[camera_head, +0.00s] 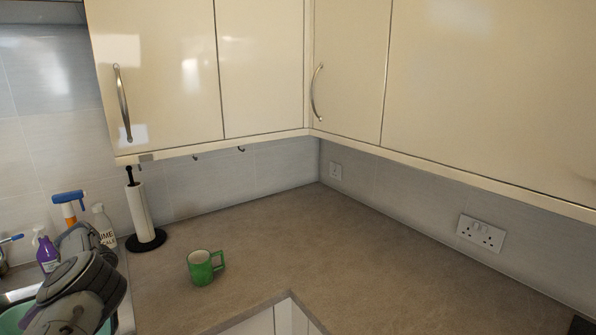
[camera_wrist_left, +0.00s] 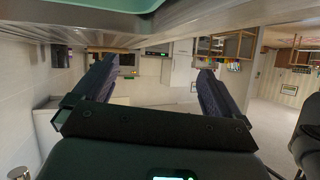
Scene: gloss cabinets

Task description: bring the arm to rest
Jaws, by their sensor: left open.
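My left arm comes in at the lower left of the head view, over the sink area; its gripper does not show clearly there. In the left wrist view my left gripper (camera_wrist_left: 155,88) has its two dark fingers wide apart with nothing between them. Past the fingers that view shows the room, tilted, with a worktop edge close along the top. My right gripper shows in neither view.
A green mug (camera_head: 202,267) stands on the worktop (camera_head: 330,240). A paper towel holder (camera_head: 141,212), a white bottle (camera_head: 103,224) and spray bottles (camera_head: 46,252) stand at the left. Cream wall cabinets (camera_head: 265,70) hang above. The worktop's right part is clear.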

